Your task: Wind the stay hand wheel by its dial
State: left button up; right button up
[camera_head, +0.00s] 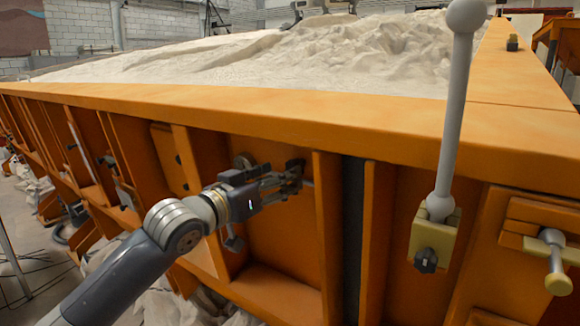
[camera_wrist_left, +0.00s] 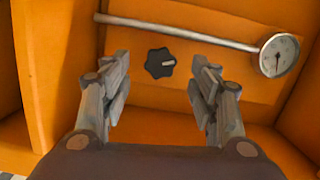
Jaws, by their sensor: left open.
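In the left wrist view, the stay hand wheel (camera_wrist_left: 160,63), a black lobed knob with a pale mark, sits on an orange panel. A white round dial (camera_wrist_left: 279,56) with a dark needle is at the right end of a grey rod (camera_wrist_left: 180,32) above the wheel. My left gripper (camera_wrist_left: 160,74) is open, with a finger on either side of the wheel in this view. I cannot tell its distance from the wheel, and no contact shows. In the head view my left gripper (camera_head: 297,175) is in a bay of the orange side wall. My right gripper is not in view.
Upright orange ribs (camera_head: 327,225) bound the bay. To the right stand a ball-topped grey lever (camera_head: 453,120) in a yellow bracket with a black knob (camera_head: 426,260), and a yellow-tipped handle (camera_head: 557,284). The orange rim (camera_head: 230,108) overhangs, with pale sand (camera_head: 340,60) behind it.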

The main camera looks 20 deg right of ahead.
pick_arm(q)
jog(key=shift+p+x, duration=0.65)
jog(key=shift+x, duration=1.75)
jog(key=c, duration=1.1)
